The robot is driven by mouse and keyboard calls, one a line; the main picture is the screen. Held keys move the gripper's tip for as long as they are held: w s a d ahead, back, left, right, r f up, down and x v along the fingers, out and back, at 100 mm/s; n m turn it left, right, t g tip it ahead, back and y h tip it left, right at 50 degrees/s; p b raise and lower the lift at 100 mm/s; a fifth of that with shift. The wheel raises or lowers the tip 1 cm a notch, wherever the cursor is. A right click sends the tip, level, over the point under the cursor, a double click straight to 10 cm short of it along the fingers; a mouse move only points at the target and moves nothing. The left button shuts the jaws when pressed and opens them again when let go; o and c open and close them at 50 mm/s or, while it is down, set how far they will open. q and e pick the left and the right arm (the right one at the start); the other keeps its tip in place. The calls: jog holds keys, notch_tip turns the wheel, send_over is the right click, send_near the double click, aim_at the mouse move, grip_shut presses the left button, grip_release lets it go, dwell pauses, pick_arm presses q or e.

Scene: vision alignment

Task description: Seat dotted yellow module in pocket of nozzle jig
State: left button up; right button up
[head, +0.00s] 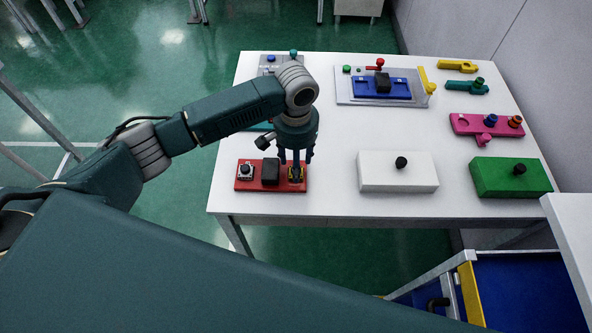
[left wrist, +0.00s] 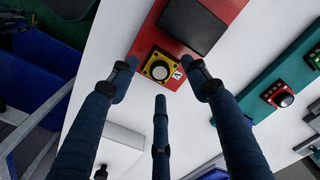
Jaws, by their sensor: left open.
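My left gripper (head: 296,163) points down over the module. In the left wrist view its three fingers are spread around the module, apart from each other. A blue jig (head: 360,91) on a grey plate (head: 345,100) holds a black block; I cannot tell if it is the nozzle jig.
The red tray also carries a white module (head: 246,172) and a black block (head: 270,172). A white box (head: 397,180), a green box (head: 510,180) and a pink fixture (head: 470,125) stand to the right. The table's middle is clear.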

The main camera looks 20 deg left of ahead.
pick_arm(q)
jog(key=shift+f, duration=1.25)
jog(key=c, duration=0.9)
jog(key=shift+r, duration=0.1)
jog(key=shift+c, duration=0.2)
